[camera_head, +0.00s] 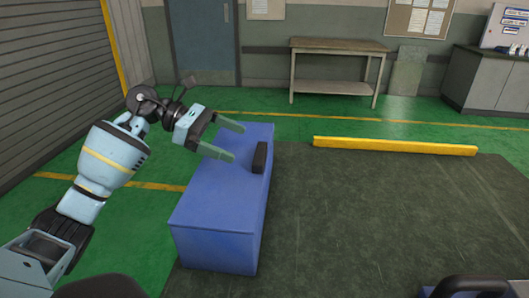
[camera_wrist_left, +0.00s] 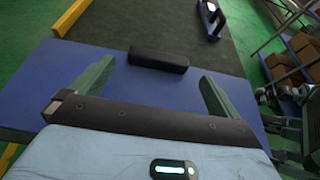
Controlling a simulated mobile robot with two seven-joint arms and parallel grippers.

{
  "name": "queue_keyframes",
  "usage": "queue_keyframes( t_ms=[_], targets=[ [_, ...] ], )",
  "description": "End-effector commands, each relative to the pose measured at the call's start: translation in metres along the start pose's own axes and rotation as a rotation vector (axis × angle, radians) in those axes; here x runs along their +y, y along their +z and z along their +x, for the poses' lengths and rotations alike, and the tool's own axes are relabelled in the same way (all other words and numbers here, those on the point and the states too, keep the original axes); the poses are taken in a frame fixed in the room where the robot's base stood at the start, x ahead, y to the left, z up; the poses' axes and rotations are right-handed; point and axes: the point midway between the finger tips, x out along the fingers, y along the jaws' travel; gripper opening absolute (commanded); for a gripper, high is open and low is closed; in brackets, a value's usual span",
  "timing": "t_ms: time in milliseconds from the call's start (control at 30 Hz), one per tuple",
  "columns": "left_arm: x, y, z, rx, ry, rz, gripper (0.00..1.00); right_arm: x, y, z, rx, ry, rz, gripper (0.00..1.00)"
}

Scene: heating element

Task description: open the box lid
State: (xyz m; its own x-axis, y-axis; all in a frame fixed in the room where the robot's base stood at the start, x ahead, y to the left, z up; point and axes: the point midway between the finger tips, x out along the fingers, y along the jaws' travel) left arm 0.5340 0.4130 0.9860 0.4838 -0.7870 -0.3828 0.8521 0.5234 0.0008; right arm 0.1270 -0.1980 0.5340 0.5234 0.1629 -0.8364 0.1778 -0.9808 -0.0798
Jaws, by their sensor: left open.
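The blue box (camera_head: 215,215) stands on the floor in front of me with its lid closed. A black handle (camera_head: 260,157) sits at the right edge of the lid's top. My left gripper (camera_head: 238,140) is open and empty above the lid, just left of the handle. In the left wrist view the box lid (camera_wrist_left: 60,75) lies below the open fingers (camera_wrist_left: 155,80), and the black handle (camera_wrist_left: 158,60) shows beyond them, between the fingertips and apart from them.
A yellow floor bar (camera_head: 395,146) lies beyond the dark mat (camera_head: 380,200). A wooden table (camera_head: 340,48) stands at the back wall. A blue object with a black handle (camera_head: 470,286) is at the bottom right. Shelves with boxes (camera_wrist_left: 285,65) show in the left wrist view.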

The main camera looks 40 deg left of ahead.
Motion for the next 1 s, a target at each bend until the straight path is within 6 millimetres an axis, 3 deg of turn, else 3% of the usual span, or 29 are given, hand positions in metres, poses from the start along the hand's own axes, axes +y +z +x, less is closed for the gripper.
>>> queue_keyframes(
  t_ms=[600,967,1000],
  targets=[
    [-0.001,0.000,0.072,-0.001,-0.001,-0.002,1.00,-0.003,-0.002,-0.007,-0.001,-0.002,0.009,0.00],
    [0.000,0.000,0.078,0.000,-0.001,-0.002,1.00,-0.001,-0.003,-0.007,0.001,-0.002,-0.001,0.00],
    [0.000,0.000,0.078,0.000,-0.001,-0.002,0.96,-0.001,-0.003,-0.007,0.001,-0.002,-0.002,0.00]
  ],
)
